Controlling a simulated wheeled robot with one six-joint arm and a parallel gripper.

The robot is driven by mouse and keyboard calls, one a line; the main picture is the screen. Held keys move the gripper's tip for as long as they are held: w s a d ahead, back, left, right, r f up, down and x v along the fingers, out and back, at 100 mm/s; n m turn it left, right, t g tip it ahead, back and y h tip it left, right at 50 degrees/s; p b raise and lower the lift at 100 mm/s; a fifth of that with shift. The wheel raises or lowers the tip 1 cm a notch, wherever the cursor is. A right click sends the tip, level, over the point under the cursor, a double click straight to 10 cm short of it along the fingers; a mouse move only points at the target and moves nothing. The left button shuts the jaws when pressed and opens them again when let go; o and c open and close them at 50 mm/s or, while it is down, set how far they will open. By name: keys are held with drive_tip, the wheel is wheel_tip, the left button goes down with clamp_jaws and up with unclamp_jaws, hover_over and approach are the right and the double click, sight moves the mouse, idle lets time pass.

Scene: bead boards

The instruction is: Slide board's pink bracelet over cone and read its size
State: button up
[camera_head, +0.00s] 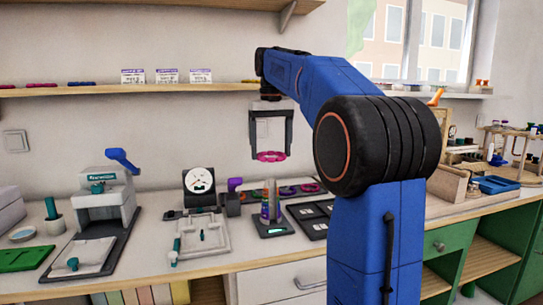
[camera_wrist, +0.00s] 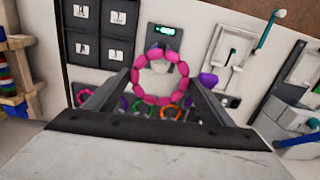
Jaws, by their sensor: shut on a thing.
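The pink beaded bracelet (camera_head: 271,159) hangs level between the fingertips of my gripper (camera_head: 270,154), which is shut on it. It also shows as a full ring in the wrist view (camera_wrist: 165,101), between both fingers. The grey cone (camera_head: 271,197) stands upright on a dark base with a lit green display (camera_head: 274,231) on the counter. The display also shows in the wrist view (camera_wrist: 165,30), just beyond the ring. The reading is too small to make out.
Several coloured bracelets (camera_head: 308,188) lie behind the cone. A dark compartment tray (camera_head: 313,222) is to its right, and a white tray-like device (camera_head: 207,236) to its left. A dial gauge (camera_head: 199,181) stands behind that device. A shelf (camera_head: 130,89) runs along the wall.

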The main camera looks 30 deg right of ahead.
sight(271, 180)
drive_tip(key=shift+a+f, duration=0.1)
drive_tip(key=shift+f, duration=5.3)
drive_tip(key=o, duration=1.1)
drive_tip(key=shift+o, duration=0.3)
drive_tip(key=shift+r, duration=4.95)
